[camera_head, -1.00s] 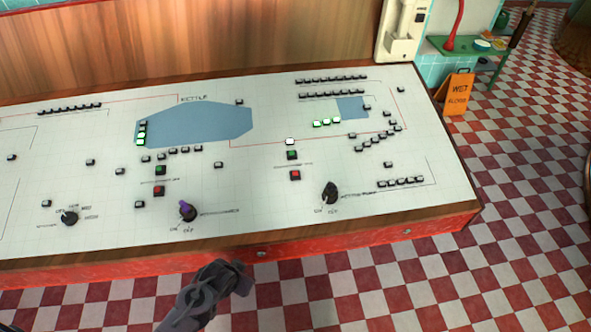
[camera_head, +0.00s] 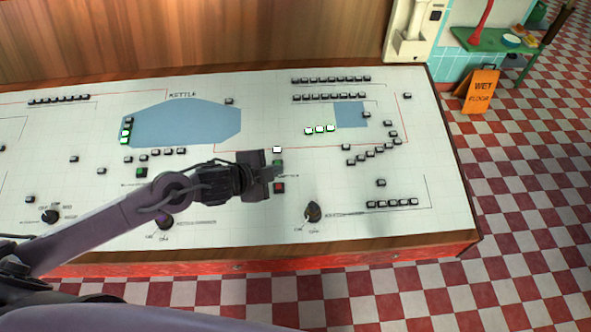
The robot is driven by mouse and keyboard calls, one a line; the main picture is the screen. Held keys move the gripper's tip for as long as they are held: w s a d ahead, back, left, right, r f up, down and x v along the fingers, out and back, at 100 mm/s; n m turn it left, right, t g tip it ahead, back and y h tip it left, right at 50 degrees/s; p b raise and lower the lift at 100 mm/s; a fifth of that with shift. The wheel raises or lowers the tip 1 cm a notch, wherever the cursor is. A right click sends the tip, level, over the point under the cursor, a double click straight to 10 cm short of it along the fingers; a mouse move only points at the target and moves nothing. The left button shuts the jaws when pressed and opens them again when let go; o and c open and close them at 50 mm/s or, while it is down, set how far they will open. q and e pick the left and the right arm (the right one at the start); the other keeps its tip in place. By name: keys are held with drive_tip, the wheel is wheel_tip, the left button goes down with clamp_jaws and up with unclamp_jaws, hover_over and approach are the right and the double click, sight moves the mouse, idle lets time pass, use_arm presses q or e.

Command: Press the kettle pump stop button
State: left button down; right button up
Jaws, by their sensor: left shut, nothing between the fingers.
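A red button (camera_head: 279,188) sits on the white control panel (camera_head: 400,225), just below a green button (camera_head: 278,164) that is partly covered. The small labels near them are too blurred to read. My left gripper (camera_head: 268,178) is shut and empty, over the panel directly left of the red button. I cannot tell whether its tip touches the panel. Another green button (camera_head: 141,172) shows farther left; the red button below it is hidden behind my left arm. My right gripper is not in view.
Dark rotary knobs (camera_head: 313,212) stand up from the panel's lower part. A blue kettle outline (camera_head: 185,125) and rows of small buttons cover the upper part.

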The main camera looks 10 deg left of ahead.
use_arm(q)
drive_tip(key=b, duration=0.7)
hover_over(279, 187)
drive_tip(key=s, duration=0.2)
drive_tip(key=shift+m, duration=0.3)
drive_tip(key=f, duration=0.6)
drive_tip(key=shift+a+f, duration=0.3)
drive_tip(key=shift+f, duration=0.05)
drive_tip(key=shift+w+a+f+b, duration=0.1)
drive_tip(key=shift+w+f+b, duration=0.1)
drive_tip(key=shift+f+b, duration=0.3)
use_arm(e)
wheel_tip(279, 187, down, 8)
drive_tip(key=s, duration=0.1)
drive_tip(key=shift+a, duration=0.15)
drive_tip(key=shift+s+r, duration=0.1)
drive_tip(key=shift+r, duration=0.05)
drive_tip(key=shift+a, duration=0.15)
use_arm(q)
drive_tip(key=shift+f, duration=0.15)
drive_tip(key=shift+f, duration=0.3)
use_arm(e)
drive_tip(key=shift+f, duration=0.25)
